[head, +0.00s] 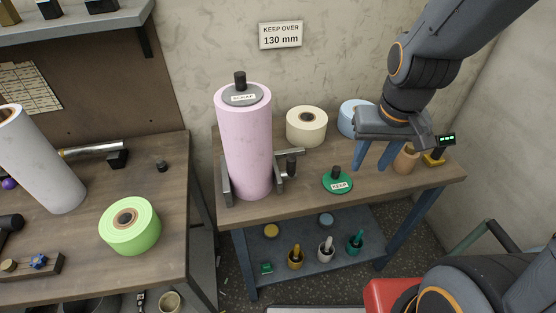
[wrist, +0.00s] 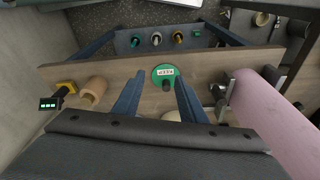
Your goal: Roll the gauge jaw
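A tall pink roll (head: 246,150) stands upright on the wooden bench, under a grey cap (head: 242,96) labelled SCRAP. Grey metal jaws stand beside it: the left jaw (head: 226,184) and the right jaw (head: 280,182), which has a black knob (head: 291,166). I cannot tell whether the right jaw touches the roll. The pink roll (wrist: 272,115) also shows at right in the wrist view. A green disc (head: 337,184) labelled KEEP lies right of the jaws. My gripper (head: 373,162) is open and empty above the bench, right of the disc; its fingers (wrist: 158,98) are apart.
Cream (head: 307,126) and blue (head: 353,117) rolls stand at the back. A tan core (head: 405,161) and a yellow device (head: 434,159) with a green display are at the right end. A sign (head: 280,35) reads KEEP OVER 130 mm. A green roll (head: 130,225) is on the left bench.

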